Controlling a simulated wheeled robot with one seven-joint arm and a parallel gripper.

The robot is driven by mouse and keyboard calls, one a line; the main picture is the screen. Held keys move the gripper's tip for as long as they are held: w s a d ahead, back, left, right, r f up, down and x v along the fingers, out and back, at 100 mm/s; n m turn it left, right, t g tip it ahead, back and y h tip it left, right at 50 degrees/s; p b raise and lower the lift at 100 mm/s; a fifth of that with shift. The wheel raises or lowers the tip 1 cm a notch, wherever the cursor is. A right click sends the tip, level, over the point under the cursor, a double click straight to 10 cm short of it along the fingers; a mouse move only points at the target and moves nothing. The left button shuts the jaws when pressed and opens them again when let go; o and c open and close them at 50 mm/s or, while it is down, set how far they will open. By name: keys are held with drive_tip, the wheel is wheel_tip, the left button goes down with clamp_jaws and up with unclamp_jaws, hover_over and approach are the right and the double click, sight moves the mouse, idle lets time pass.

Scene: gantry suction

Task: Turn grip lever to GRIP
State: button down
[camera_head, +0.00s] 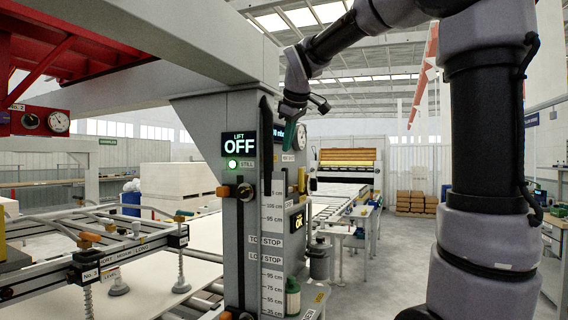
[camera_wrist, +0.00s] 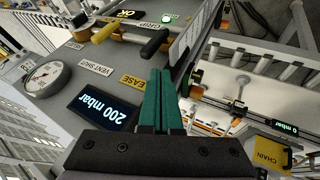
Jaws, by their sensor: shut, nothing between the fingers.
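In the wrist view, a grey panel (camera_wrist: 75,105) carries a lever with a black handle (camera_wrist: 155,42) beside a GRIP label (camera_wrist: 160,24). A second label (camera_wrist: 132,82), ending in "EASE", is partly hidden by my fingers. A yellow-handled lever (camera_wrist: 106,28) is to the left of the black one; I cannot tell for sure which is the grip lever. My gripper (camera_wrist: 158,72) is shut and empty, its teal fingers apparently just short of the black handle; contact cannot be told. In the head view my gripper (camera_head: 287,147) is beside the grey column (camera_head: 208,120), with the levers unclear.
A gauge (camera_wrist: 46,78), a VENT SHUT label (camera_wrist: 95,67) and a 200 mbar display (camera_wrist: 101,104) are near my fingers. The LIFT OFF sign (camera_head: 239,145) is on the column.

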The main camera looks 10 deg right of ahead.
drive_tip(key=x, duration=0.9)
drive_tip(key=shift+w+f, duration=0.2)
drive_tip(key=shift+f, duration=0.1)
drive_tip(key=shift+d, duration=0.1)
